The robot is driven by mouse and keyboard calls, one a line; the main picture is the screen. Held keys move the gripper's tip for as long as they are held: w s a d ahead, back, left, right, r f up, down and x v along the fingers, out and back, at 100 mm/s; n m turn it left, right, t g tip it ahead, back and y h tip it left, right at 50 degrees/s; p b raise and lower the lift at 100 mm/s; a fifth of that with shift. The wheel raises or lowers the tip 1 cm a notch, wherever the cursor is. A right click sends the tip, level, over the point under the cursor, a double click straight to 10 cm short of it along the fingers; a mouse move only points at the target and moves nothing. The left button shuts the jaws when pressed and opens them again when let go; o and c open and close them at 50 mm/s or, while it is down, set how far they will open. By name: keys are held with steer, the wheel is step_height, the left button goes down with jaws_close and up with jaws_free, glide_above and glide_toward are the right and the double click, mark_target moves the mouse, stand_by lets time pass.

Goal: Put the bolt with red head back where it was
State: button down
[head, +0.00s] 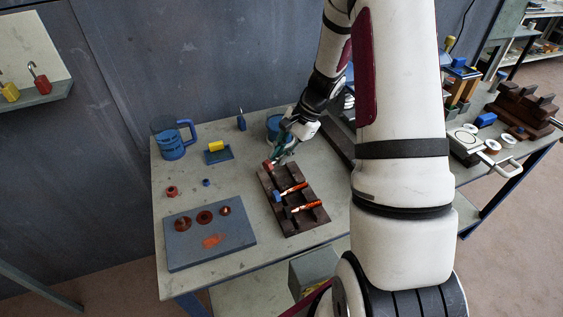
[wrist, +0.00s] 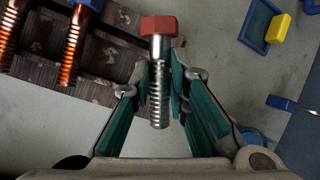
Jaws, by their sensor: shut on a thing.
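The bolt with red head (wrist: 160,58) has a hexagonal red head and a silver threaded shaft. My gripper (wrist: 160,88) is shut on its shaft, with teal finger pads on both sides and the head beyond the fingertips. In the head view my gripper (head: 279,156) is at the far end of the dark brown rack (head: 308,222), and the red head (head: 268,165) shows there. The rack holds a blue-headed bolt with a copper shaft (wrist: 76,45) and another copper bolt (head: 308,206). The gap in height between the held bolt and the rack is unclear.
A blue-grey board (head: 190,250) with copper discs lies at front left. A blue mug (head: 172,143), a blue tray (head: 217,156) with a yellow block and a blue canister (head: 274,127) stand toward the back.

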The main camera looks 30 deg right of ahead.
step_height(320, 180, down, 2)
steer(key=shift+f, duration=0.25)
steer(key=shift+w+f, duration=0.1)
steer(key=shift+f, duration=0.4)
steer(key=shift+f, duration=0.15)
steer(key=shift+f, duration=0.15)
steer(key=c, duration=1.5)
jaws_free()
steer(key=shift+c, duration=0.2)
